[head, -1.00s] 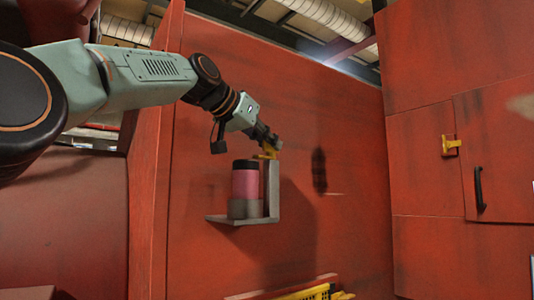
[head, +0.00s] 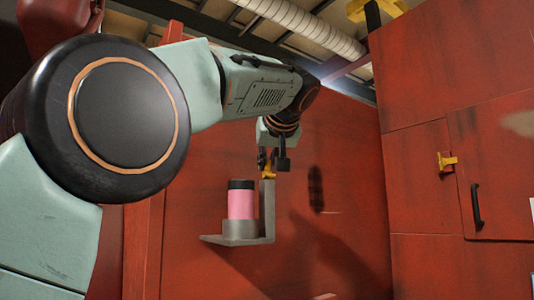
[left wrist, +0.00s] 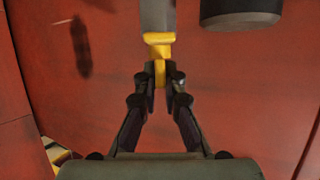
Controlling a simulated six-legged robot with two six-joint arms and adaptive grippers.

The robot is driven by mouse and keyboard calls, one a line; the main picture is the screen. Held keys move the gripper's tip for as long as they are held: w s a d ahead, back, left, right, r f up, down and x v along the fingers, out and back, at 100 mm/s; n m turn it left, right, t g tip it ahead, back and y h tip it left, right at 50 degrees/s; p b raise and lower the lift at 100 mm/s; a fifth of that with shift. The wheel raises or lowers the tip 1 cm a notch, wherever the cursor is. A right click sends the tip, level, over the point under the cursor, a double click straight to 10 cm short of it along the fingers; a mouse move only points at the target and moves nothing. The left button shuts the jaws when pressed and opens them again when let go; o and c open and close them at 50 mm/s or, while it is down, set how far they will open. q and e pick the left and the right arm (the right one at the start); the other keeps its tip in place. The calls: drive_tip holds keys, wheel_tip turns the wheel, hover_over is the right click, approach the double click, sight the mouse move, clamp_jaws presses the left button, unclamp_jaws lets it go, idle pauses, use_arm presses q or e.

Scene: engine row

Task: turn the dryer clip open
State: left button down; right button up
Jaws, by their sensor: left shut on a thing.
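The dryer is a pink cylinder with a black cap (head: 241,201), upright on a grey L-shaped bracket (head: 267,212) on the red wall. The yellow clip (head: 267,171) sits at the top of the bracket's upright arm. It also shows in the left wrist view (left wrist: 158,42), with its end between my fingertips. My left gripper (head: 270,162) is shut on the clip; it also shows in the left wrist view (left wrist: 160,82). The dryer's dark cap (left wrist: 240,12) is at the top right there, apart from the fingers. My right gripper is not in view.
A red cabinet door with a black handle (head: 477,205) and a yellow latch (head: 447,161) is at the right. The wall between the bracket and the cabinet is mostly free, with a dark shadow on it.

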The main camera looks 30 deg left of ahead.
use_arm(q)
drive_tip(key=n+g+y+p, duration=0.2)
drive_tip(key=n+g+p, duration=0.1)
drive_tip(key=p, duration=0.1)
drive_tip(key=shift+w+r, duration=0.1)
drive_tip(key=shift+w, duration=0.05)
drive_tip(key=shift+f+n+g+y+p, duration=0.2)
drive_tip(key=shift+n+g+y+p, duration=0.4)
drive_tip(key=shift+n+g+p, duration=0.3)
drive_tip(key=shift+f, duration=0.1)
